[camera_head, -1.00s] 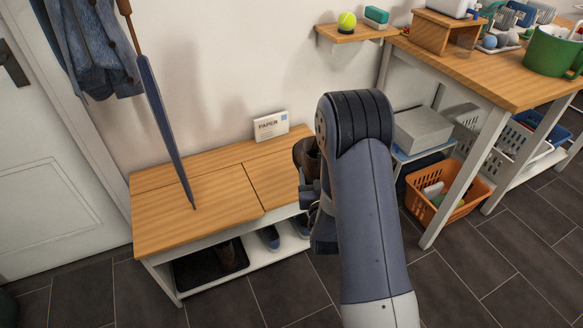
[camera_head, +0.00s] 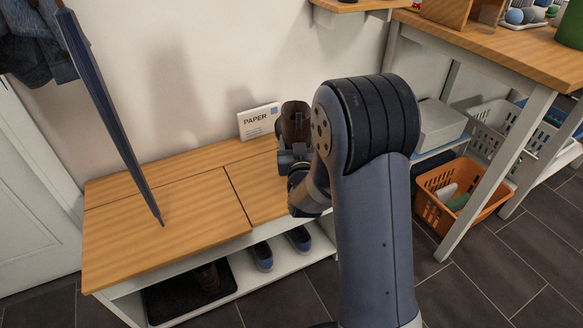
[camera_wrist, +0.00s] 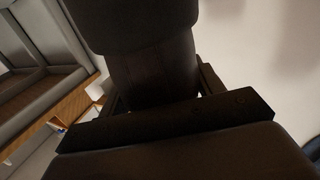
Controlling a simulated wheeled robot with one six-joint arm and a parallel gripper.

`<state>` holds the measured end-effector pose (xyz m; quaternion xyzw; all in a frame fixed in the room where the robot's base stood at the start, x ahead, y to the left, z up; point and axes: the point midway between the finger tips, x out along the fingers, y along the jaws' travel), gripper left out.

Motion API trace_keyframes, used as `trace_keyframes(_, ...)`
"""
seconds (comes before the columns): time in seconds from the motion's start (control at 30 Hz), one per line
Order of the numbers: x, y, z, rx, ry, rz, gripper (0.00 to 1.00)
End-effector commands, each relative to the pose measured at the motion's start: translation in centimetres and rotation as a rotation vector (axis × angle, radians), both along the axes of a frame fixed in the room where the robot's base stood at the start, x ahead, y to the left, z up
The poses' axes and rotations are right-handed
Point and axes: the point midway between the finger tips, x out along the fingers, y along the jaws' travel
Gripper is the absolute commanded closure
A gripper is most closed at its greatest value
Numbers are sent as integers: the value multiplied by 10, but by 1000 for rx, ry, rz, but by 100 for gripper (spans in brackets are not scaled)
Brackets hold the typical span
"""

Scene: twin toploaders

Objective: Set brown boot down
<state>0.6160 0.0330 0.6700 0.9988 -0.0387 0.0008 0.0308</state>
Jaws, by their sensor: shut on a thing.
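A brown boot (camera_head: 295,122) shows in the head view above the right part of the wooden bench top (camera_head: 160,205), just right of the paper box. My gripper (camera_head: 294,155) is shut on the boot, and my arm hides part of both. In the wrist view the dark boot (camera_wrist: 150,70) fills the middle between the jaws of my gripper (camera_wrist: 160,110). I cannot tell whether the boot touches the bench top. Another brown boot (camera_head: 207,277) stands on a black tray on the shelf under the bench.
A white box marked PAPER (camera_head: 258,121) stands at the back of the bench against the wall. A closed blue umbrella (camera_head: 110,120) hangs over the left of the bench. Blue shoes (camera_head: 262,256) stand on the lower shelf. An orange basket (camera_head: 455,195) stands right. The bench's left top is clear.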

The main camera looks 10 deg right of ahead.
Motion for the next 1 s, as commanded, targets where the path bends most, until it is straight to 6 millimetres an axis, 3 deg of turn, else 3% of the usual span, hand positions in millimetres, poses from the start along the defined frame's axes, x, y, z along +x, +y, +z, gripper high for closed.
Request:
trace_keyframes(0.1, 0, 0, -25, 0, -2, 0, 78)
trace_keyframes(0.37, 0, 0, -45, 0, -4, -1, 78)
trace_keyframes(0.57, 0, 0, -73, 0, -2, -1, 78)
trace_keyframes(0.97, 0, 0, -77, 1, -5, -1, 78)
trace_keyframes(1.0, -1, 0, -77, 1, 0, 0, 34)
